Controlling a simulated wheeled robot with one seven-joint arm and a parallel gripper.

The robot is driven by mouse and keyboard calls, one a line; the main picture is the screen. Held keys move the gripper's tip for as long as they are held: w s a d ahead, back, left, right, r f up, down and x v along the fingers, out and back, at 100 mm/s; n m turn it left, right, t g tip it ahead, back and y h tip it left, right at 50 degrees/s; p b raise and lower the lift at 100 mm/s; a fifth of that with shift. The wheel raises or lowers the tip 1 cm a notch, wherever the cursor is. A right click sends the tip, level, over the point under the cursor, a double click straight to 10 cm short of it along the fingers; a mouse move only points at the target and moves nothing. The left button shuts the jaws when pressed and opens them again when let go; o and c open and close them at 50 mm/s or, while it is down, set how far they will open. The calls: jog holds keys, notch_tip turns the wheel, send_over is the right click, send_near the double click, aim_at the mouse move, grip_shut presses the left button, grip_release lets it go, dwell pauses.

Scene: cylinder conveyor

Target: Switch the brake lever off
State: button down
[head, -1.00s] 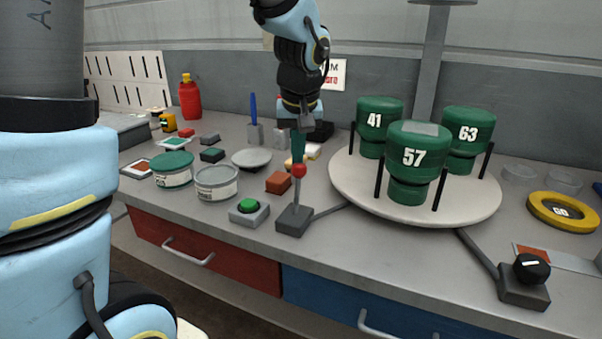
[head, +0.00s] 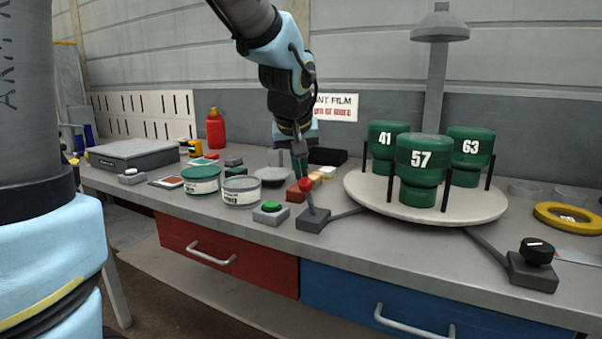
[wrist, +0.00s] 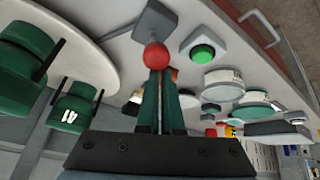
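The brake lever, with a red ball knob (head: 306,185) on a thin rod, rises from a dark grey base (head: 313,220) near the table's front edge. The rod leans slightly left in the head view. My gripper (head: 299,172) points down just behind the knob, its green fingers close to it. In the wrist view the red knob (wrist: 156,56) is right at the tips of the fingers (wrist: 160,72), which are together with nothing visible between them. Whether they touch the knob is hard to tell.
A green button box (head: 270,211) and tins (head: 241,190) stand left of the lever. A round turntable (head: 460,211) with green cylinders (head: 420,160) is to the right. A black knob box (head: 535,262) sits at the far right edge.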

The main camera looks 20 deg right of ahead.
jog(key=shift+s+a+f, duration=0.15)
jog(key=shift+s+f, duration=0.15)
jog(key=shift+f, duration=0.1)
jog(key=w+r+p, duration=0.2)
jog(key=w+r, duration=0.1)
jog(key=w, duration=0.1)
jog(key=s+a+r, duration=0.3)
jog(key=s+r, duration=0.3)
jog(key=shift+s+b, duration=0.3)
jog(key=shift+b, duration=0.15)
jog(key=shift+a, duration=0.15)
jog(key=s+a+f+n+g+y+p, duration=0.1)
jog(key=s+a+f+g+p, duration=0.1)
jog(key=a+f+p, duration=0.2)
jog(key=s+a+f+g+y+p, duration=0.1)
jog(key=a+f+p, duration=0.3)
jog(key=a+f, duration=0.6)
jog(key=s+a+g, duration=0.1)
jog(key=a, duration=0.6)
jog(key=shift+s+a+f+n+y, duration=0.2)
jog(key=shift+f+n+y, duration=0.1)
jog(key=shift+f+n, duration=0.1)
